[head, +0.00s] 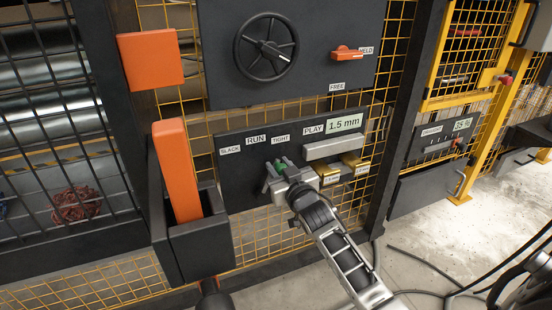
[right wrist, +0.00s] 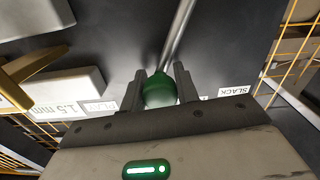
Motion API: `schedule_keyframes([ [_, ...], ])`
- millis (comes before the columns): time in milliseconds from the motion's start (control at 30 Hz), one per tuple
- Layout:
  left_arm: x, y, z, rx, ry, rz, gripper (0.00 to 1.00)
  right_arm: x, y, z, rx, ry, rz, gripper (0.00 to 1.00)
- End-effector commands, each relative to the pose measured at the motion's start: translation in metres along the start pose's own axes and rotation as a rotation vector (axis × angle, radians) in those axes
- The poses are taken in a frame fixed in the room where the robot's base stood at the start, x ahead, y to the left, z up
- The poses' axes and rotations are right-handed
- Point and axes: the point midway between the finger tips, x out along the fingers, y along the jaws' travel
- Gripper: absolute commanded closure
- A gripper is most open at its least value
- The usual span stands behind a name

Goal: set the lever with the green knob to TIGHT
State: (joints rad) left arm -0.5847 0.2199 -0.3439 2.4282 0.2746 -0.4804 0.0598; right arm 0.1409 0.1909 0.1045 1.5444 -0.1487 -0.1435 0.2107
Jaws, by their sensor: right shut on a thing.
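The lever's green knob (head: 282,166) is in front of the lower dark panel (head: 235,185), just below the TIGHT label (head: 280,138) in the head view. The RUN label (head: 256,139) and SLACK label (head: 230,151) are to its left. My right gripper (head: 279,173) is shut on the knob. In the right wrist view the green knob (right wrist: 160,90) sits between both fingers, and the metal lever rod (right wrist: 181,35) runs from it up and slightly right. The lever's pivot is hidden, so its exact setting is unclear. My left gripper is not in view.
A PLAY readout of 1.5 mm (head: 344,123), a grey bar (head: 334,146) and yellow blocks (head: 356,165) are right of the knob. Above are a black handwheel (head: 266,47) and an orange switch (head: 347,52). An orange bar (head: 176,170) stands in a dark box at left.

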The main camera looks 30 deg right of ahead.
Motion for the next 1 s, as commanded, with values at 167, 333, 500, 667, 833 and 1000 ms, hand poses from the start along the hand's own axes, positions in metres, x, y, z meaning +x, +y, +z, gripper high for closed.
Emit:
schedule_keyframes([
  [167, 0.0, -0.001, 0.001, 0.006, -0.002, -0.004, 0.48, 0.0, 0.002, 0.001, 0.022, 0.002, 0.002, 1.0],
  [333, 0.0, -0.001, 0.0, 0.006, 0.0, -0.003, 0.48, 0.0, 0.003, 0.001, 0.019, 0.002, 0.003, 0.58],
  [500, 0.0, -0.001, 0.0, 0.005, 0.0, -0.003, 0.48, 0.0, 0.003, 0.001, 0.017, 0.002, 0.003, 0.48],
  [667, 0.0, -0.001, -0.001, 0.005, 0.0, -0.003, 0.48, -0.001, 0.002, 0.001, 0.016, 0.002, 0.002, 0.48],
  [833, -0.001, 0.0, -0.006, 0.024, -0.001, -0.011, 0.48, -0.016, 0.002, 0.0, 0.017, 0.0, 0.002, 0.48],
  [1000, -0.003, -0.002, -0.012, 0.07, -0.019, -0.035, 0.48, -0.053, 0.002, -0.001, 0.017, -0.003, 0.002, 0.48],
])
